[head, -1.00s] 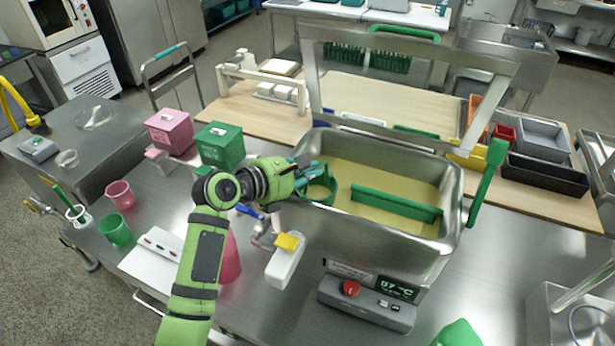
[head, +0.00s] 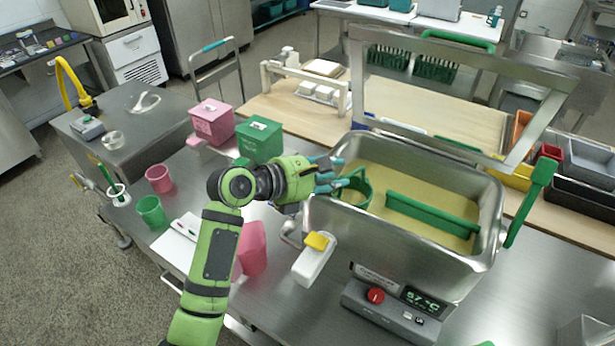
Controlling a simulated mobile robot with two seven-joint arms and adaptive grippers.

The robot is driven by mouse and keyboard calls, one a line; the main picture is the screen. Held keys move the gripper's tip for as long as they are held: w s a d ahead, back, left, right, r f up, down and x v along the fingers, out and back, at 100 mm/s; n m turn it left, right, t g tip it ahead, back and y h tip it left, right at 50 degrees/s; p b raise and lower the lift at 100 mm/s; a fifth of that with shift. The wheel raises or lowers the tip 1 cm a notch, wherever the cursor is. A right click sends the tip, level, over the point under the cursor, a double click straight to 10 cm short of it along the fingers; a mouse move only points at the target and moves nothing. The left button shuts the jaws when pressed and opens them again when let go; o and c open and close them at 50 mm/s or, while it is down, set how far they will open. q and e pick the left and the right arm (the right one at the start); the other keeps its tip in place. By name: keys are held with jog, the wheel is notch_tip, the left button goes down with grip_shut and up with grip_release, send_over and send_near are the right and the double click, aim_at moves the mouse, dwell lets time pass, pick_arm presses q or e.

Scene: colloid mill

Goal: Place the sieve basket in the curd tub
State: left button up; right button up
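The curd tub (head: 487,232) is a deep steel vat of pale yellow contents on the steel table. The sieve basket appears to be the round green piece (head: 363,191) inside the tub's left end; its lower part is hidden. A long green bar (head: 432,214) also lies in the tub. My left gripper (head: 335,175) is over the tub's left rim, just left of the basket. Its teal fingers are spread apart, with the tips near the basket's edge; I cannot tell whether they touch it.
Pink (head: 212,122) and green (head: 258,139) boxes stand behind my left arm. A yellow-topped white dispenser (head: 314,262) is at the tub's front left.

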pick_arm(q)
jog(key=b+v, duration=0.1)
jog(key=v, duration=0.7)
